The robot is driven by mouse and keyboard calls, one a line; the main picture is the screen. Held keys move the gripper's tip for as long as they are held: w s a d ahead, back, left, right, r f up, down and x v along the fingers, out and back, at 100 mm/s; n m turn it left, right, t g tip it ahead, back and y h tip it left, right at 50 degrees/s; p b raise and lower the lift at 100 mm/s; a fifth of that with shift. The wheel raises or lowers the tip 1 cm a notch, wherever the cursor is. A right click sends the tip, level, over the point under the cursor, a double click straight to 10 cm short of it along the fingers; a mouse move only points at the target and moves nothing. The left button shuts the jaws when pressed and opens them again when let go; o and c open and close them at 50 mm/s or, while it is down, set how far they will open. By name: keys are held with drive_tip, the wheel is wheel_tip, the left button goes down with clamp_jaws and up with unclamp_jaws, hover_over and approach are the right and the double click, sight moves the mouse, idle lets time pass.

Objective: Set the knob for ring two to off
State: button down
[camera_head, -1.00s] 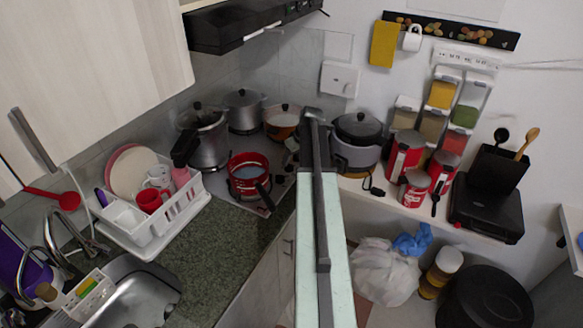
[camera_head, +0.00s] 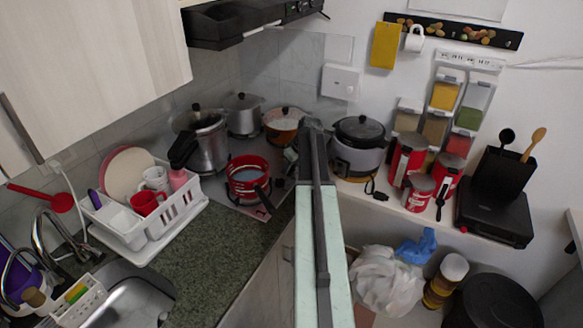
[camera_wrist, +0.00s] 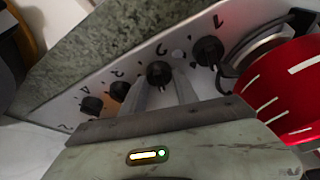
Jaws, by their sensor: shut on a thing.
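In the wrist view, a row of black stove knobs runs along a light metal panel (camera_wrist: 185,42) with dark numerals beside them. My gripper (camera_wrist: 162,82) has its fingers on either side of the second knob from the right (camera_wrist: 158,72), closed on it. The rightmost knob (camera_wrist: 208,50) and two more knobs to the left (camera_wrist: 120,91) stand free. The numerals appear tilted, and I cannot read every one surely. In the head view, my arm reaches the stove's front corner, and its links hide the knobs and fingertips.
A red pot (camera_head: 248,184) stands on the stove close to my gripper, also large at right in the wrist view (camera_wrist: 275,95). Other pots (camera_head: 243,115) stand behind. A rice cooker (camera_head: 357,150) is to the right. A white dish rack (camera_head: 165,233) stands left on the green counter (camera_head: 215,245).

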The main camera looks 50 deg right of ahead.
drive_tip(key=n+y, duration=0.1)
drive_tip(key=n, duration=0.2)
drive_tip(key=shift+d, duration=0.1)
drive_tip(key=c, duration=1)
unclamp_jaws()
drive_tip(key=shift+o, duration=0.2)
drive_tip(key=p+v, duration=0.7)
drive_tip(key=shift+r, duration=0.35)
drive_tip(key=shift+s+d, duration=0.1)
drive_tip(key=shift+d, duration=0.05)
drive_tip(key=shift+r, duration=0.1)
